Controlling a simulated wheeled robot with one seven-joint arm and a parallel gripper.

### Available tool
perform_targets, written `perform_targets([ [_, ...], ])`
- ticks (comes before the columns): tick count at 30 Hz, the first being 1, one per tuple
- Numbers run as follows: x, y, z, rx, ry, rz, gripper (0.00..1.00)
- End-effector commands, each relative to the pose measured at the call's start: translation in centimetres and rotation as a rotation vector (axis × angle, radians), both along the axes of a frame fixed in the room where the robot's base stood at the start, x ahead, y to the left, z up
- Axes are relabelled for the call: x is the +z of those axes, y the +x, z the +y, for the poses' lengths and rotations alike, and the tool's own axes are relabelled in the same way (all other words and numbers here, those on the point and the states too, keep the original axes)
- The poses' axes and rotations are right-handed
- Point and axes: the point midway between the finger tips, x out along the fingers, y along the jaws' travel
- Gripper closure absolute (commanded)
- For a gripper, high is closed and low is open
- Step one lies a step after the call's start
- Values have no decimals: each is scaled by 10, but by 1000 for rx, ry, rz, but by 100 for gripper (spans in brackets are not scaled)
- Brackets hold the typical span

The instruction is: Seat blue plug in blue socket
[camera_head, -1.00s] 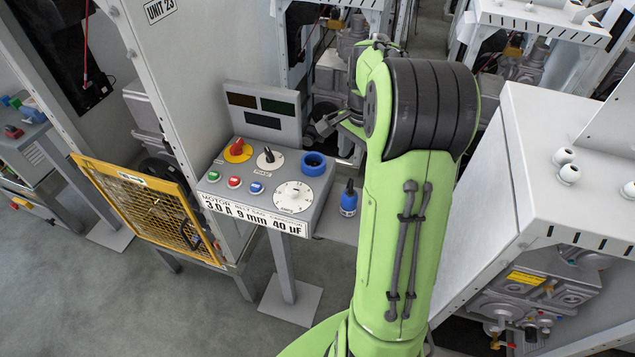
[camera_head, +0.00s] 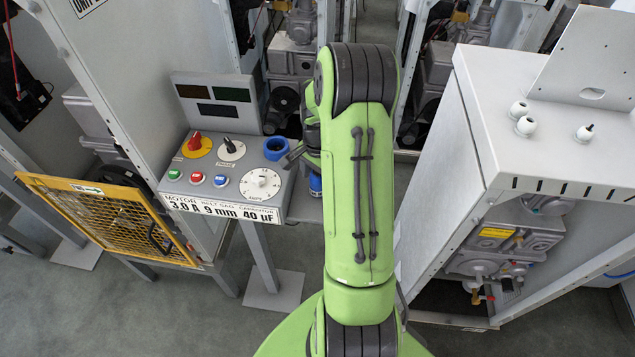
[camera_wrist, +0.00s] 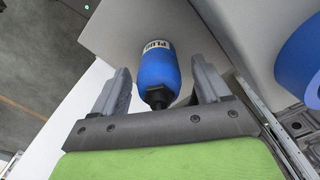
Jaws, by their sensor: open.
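The blue plug (camera_wrist: 157,72) has a black tip and a white label, and shows between my gripper's two fingers in the wrist view. In the head view only a sliver of the blue plug (camera_head: 315,184) shows, the rest being hidden by my arm. My gripper (camera_wrist: 160,84) is open, with a finger on each side of the plug and gaps visible. The blue socket (camera_head: 276,148) is a round ring at the panel's upper right corner. Its blue side also shows at the right edge of the wrist view (camera_wrist: 301,58).
The grey control panel (camera_head: 219,208) carries knobs, coloured buttons and a dial left of my arm. A yellow mesh guard (camera_head: 108,222) stands at the left. A white cabinet (camera_head: 497,134) stands close on the right. Bare floor shows in front of the panel.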

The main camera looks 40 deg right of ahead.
Motion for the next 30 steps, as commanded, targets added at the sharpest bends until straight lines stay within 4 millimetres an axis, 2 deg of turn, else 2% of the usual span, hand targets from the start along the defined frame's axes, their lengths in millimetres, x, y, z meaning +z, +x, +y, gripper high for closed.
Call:
perform_targets([
  [7,-4,0,0,0,-1,0,24],
  [19,-4,0,0,0,-1,0,86],
  [26,-2,0,0,0,-2,-1,88],
  [30,20,1,-1,1,-5,-5,88],
])
